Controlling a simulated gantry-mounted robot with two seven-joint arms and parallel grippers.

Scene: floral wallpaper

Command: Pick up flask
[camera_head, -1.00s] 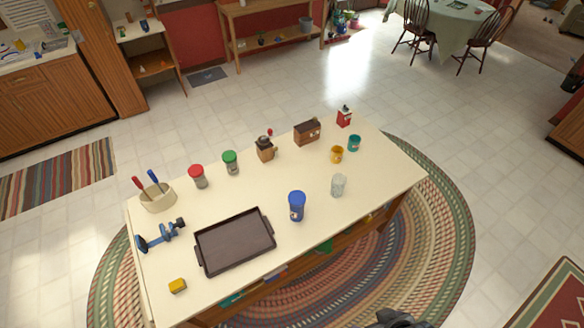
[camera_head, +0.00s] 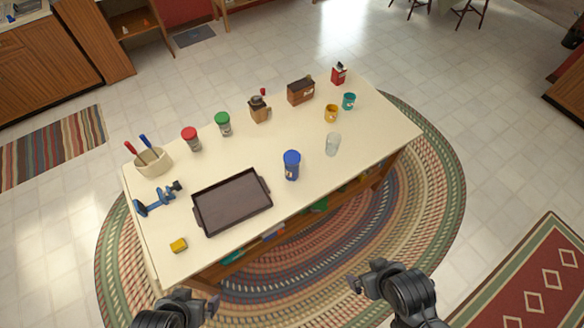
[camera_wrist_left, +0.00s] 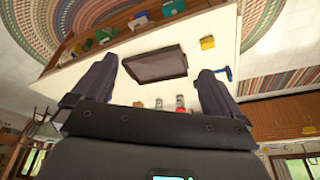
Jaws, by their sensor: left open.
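A blue lidded cylinder (camera_head: 291,166), the most flask-like thing here, stands upright near the front edge of the cream table, right of a dark tray (camera_head: 232,202). My left gripper (camera_head: 212,304) is at the bottom of the head view, in front of the table and well short of the cylinder. In the left wrist view its fingers (camera_wrist_left: 155,76) are wide apart with nothing between them. My right gripper (camera_head: 358,283) is low on the right, off the table; its fingers are too small to read.
A clear glass (camera_head: 333,144) stands right of the cylinder. Yellow (camera_head: 331,113) and teal cups (camera_head: 349,101) stand behind it. Red-lidded (camera_head: 191,139) and green-lidded jars (camera_head: 223,123) stand at the back. A yellow block (camera_head: 178,245) lies front left. Bare tabletop surrounds the cylinder.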

